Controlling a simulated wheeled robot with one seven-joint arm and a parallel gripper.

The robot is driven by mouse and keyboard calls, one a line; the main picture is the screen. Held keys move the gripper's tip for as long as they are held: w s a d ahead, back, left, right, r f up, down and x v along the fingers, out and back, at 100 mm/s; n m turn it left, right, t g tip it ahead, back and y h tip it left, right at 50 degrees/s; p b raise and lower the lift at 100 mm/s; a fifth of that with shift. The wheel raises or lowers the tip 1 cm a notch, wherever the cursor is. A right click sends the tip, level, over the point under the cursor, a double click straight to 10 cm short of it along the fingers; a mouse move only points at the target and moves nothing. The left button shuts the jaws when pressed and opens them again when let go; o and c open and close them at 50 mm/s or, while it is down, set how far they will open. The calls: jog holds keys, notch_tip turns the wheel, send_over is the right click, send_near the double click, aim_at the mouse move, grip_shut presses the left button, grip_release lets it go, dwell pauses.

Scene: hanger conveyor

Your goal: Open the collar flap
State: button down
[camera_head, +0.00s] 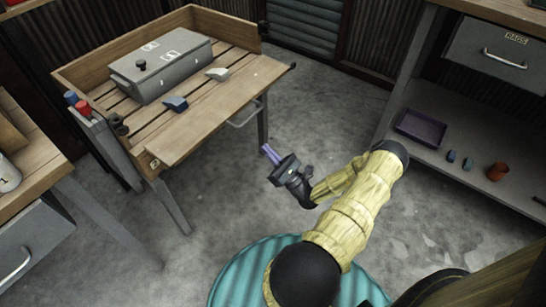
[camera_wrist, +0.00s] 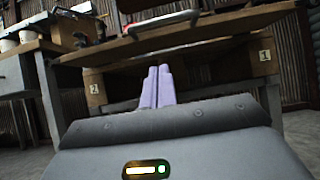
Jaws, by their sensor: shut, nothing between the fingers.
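A grey metal box (camera_head: 158,66) with a black knob and white labels on its lid stands on the slatted wooden workbench (camera_head: 215,115). I cannot make out which part is the collar flap. My gripper (camera_head: 270,152) has purple fingers and is in the open air in front of the bench, apart from it and from the box. In the wrist view the two purple fingers (camera_wrist: 158,86) lie side by side, shut and empty, with the bench's wooden edge (camera_wrist: 190,40) beyond and above them.
A blue wedge (camera_head: 175,103) and a pale wedge (camera_head: 218,74) lie on the bench. Red and blue cylinders (camera_head: 82,108) stand at its left side. A shelf unit at right holds a purple tray (camera_head: 420,128) and a drawer (camera_head: 497,55). Grey floor between is clear.

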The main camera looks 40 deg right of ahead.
jog(key=w+a+r+b, duration=0.1)
jog(key=w+r+b, duration=0.1)
jog(key=w+r, duration=0.3)
jog(key=shift+a+r, duration=0.3)
jog(key=shift+r, duration=0.9)
jog(key=shift+r, duration=0.1)
